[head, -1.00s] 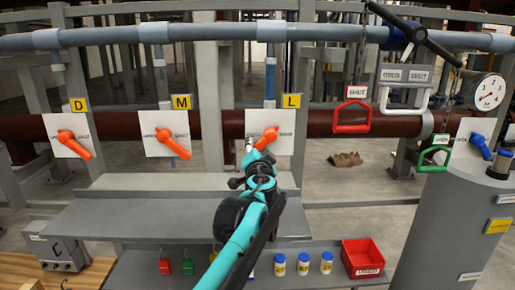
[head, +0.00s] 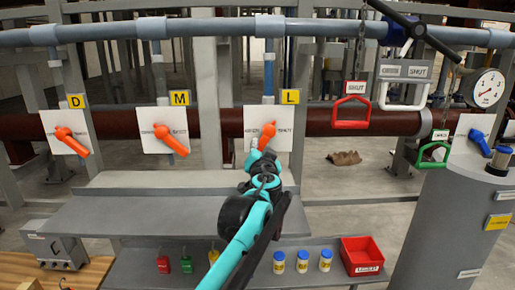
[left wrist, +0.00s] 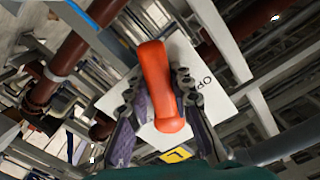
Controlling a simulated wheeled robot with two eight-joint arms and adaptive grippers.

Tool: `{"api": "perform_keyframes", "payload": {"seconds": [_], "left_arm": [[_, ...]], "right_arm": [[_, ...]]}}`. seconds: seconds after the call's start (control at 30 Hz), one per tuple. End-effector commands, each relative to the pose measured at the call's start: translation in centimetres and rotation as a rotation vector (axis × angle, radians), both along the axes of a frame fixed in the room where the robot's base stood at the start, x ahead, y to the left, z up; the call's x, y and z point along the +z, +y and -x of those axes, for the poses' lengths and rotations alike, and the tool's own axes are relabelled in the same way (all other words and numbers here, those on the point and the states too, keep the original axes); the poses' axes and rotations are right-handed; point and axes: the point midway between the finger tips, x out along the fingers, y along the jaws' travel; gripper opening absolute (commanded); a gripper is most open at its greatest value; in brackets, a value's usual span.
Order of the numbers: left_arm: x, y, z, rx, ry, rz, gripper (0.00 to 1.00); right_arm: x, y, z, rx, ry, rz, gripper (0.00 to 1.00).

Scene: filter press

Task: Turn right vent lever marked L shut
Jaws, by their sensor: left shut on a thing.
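The vent lever marked L (head: 267,135) is an orange handle on a white plate (head: 283,120), with a yellow L tag (head: 290,97) above it. It slants down slightly to the left. My left gripper (head: 254,152) is at the handle's lower end. In the left wrist view the orange lever (left wrist: 158,85) lies between the two fingers of my left gripper (left wrist: 162,95), which is shut on it. The letters "OP" show on the plate there; the rest of the word is hidden. My right gripper is not in view.
Orange levers D (head: 71,141) and M (head: 171,139) are to the left, both slanting down to the right. A grey shelf (head: 140,215) lies below. A red handle (head: 351,112) hangs on a chain to the right. A red bin (head: 362,256) and several bottles stand lower down.

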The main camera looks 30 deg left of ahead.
Motion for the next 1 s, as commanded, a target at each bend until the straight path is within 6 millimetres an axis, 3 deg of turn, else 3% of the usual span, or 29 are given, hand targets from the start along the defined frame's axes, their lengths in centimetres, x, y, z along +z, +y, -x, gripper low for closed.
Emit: {"api": "perform_keyframes", "payload": {"seconds": [0.47,1.0], "left_arm": [[-0.8,-2.1,-1.3,-0.002,-0.235,0.385,0.0],[-0.1,-4.4,-2.7,-0.001,-0.499,0.815,0.0]], "right_arm": [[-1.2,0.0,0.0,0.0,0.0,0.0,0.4],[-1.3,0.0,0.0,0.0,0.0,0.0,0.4]]}}
